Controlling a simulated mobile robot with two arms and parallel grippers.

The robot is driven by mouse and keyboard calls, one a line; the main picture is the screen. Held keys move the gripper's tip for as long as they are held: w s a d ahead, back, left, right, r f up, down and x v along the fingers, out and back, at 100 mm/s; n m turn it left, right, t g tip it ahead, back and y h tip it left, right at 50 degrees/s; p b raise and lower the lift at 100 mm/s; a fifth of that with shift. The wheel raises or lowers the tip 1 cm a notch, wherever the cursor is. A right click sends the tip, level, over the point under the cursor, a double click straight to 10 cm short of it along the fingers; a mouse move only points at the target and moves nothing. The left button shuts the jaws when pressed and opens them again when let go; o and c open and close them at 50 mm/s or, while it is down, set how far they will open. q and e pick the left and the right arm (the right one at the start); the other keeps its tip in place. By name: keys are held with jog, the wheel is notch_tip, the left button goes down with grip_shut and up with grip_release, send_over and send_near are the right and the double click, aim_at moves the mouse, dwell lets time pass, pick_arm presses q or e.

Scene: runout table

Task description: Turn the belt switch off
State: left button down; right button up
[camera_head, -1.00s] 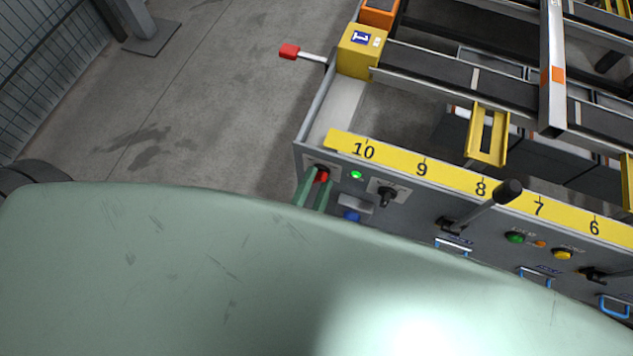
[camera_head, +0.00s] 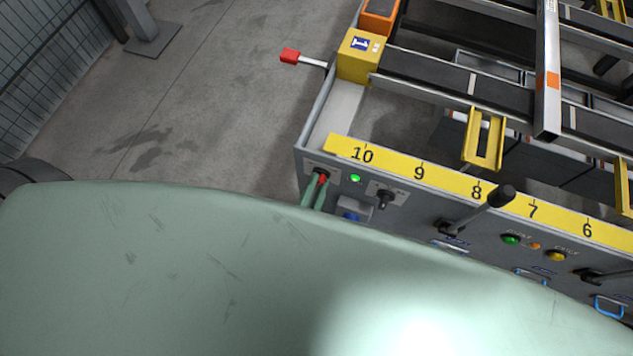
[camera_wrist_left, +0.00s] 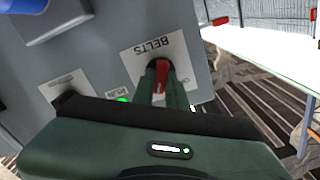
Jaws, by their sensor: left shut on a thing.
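The belt switch (camera_head: 323,178) is a small red knob at the left end of the grey front panel. In the left wrist view the red knob (camera_wrist_left: 161,76) sits on a white plate marked "BELTS". My left gripper (camera_head: 315,186) has its two green fingers shut on the knob, one on each side, and they hide part of it. The fingers also show in the left wrist view (camera_wrist_left: 161,88). A green lamp (camera_head: 355,178) beside the switch is lit. My right gripper is not in view.
Right of the lamp is a black selector knob (camera_head: 384,198), with a blue button (camera_head: 351,216) below. A black-knobbed lever (camera_head: 502,195) sticks out further right. A yellow numbered scale (camera_head: 450,182) runs along the panel top. A red-ended handle (camera_head: 290,56) projects over open floor.

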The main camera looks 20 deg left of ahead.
pick_arm(q)
jog(key=shift+a+n+p, duration=0.15)
jog(key=shift+n+p, duration=0.55)
jog(key=shift+n, duration=2.95)
jog(key=shift+a+n+p, duration=0.1)
jog(key=shift+n+p, duration=0.55)
jog(key=shift+n, duration=3)
jog(key=c, duration=1.4)
grip_release()
jog(key=shift+c, duration=0.2)
jog(key=shift+s, duration=0.1)
jog(key=s+b, duration=0.1)
jog(key=s, duration=0.6)
jog(key=shift+s, duration=0.35)
